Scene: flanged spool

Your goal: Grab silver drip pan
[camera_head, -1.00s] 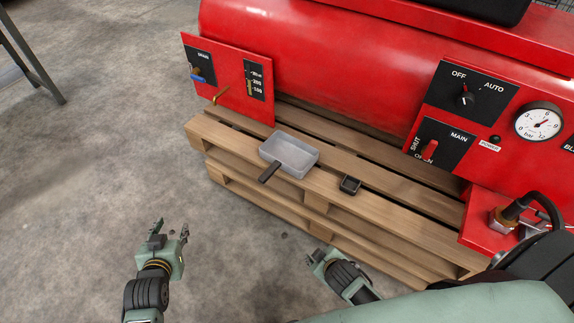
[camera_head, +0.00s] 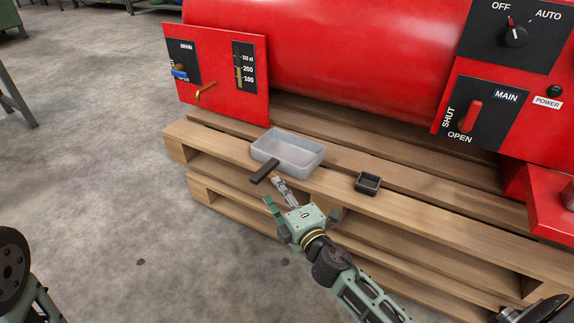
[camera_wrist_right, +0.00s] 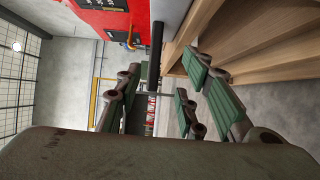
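The silver drip pan (camera_head: 290,150) sits upright on the wooden pallet's edge in the head view. Its dark handle (camera_head: 264,173) points to the front left, past the pallet edge. My right gripper (camera_head: 275,195) is just in front of the handle, fingers apart and empty. In the right wrist view the open fingers (camera_wrist_right: 162,95) frame a gap, with the dark handle (camera_wrist_right: 155,52) beyond it and the pan's grey side (camera_wrist_right: 172,14) at the top. Only a part of my left arm shows at the lower left of the head view; its gripper is out of view.
A small black square cup (camera_head: 368,183) stands on the pallet (camera_head: 430,212) right of the pan. The red tank (camera_head: 340,50) is behind, with a drain panel (camera_head: 216,75) at left and a main switch panel (camera_head: 480,115) at right. The floor in front is clear.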

